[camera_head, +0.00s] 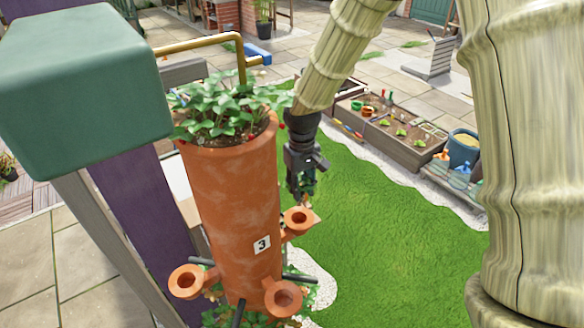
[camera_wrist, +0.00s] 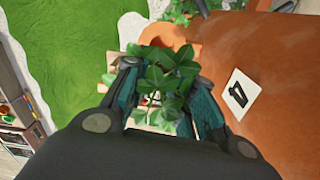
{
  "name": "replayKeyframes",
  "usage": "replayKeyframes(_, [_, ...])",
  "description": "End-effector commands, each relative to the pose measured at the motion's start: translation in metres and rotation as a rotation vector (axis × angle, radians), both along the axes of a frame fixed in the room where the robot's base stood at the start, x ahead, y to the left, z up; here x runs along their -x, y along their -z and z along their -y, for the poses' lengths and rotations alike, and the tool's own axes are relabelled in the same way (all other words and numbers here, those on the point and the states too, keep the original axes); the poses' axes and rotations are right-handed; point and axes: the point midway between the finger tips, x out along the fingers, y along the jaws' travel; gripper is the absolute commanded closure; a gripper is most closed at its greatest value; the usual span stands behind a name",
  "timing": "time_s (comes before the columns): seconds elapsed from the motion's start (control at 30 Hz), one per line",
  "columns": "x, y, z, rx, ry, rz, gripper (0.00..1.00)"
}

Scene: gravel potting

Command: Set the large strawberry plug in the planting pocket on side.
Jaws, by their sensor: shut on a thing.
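My gripper (camera_head: 301,190) hangs at the right of a tall terracotta planter (camera_head: 230,185). In the wrist view its two dark teal fingers (camera_wrist: 165,105) are shut on a leafy green strawberry plug (camera_wrist: 166,72). The leaves hide most of the plug's root block. In the head view the gripper is above the cup-shaped planting pocket (camera_head: 298,220) on the planter's right side. In the wrist view an orange pocket (camera_wrist: 172,36) shows just beyond the leaves, partly hidden by them. I cannot tell whether the plug touches it.
More pockets stick out at the planter's left (camera_head: 186,281) and front (camera_head: 283,298), near dark pegs. A number card (camera_head: 262,244) is on the planter, and strawberry plants (camera_head: 225,105) fill its top. A green-topped post (camera_head: 85,85) stands left. Open lawn (camera_head: 380,225) lies right.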

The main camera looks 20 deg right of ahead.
Motion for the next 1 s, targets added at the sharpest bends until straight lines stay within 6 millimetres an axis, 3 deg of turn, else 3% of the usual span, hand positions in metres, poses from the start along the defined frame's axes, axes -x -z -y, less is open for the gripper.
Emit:
replayKeyframes(0.27, [0.007,0.002,-0.003,0.000,-0.005,0.007,0.80])
replayKeyframes(1.0, [-0.003,0.069,-0.001,0.000,-0.001,-0.003,0.80])
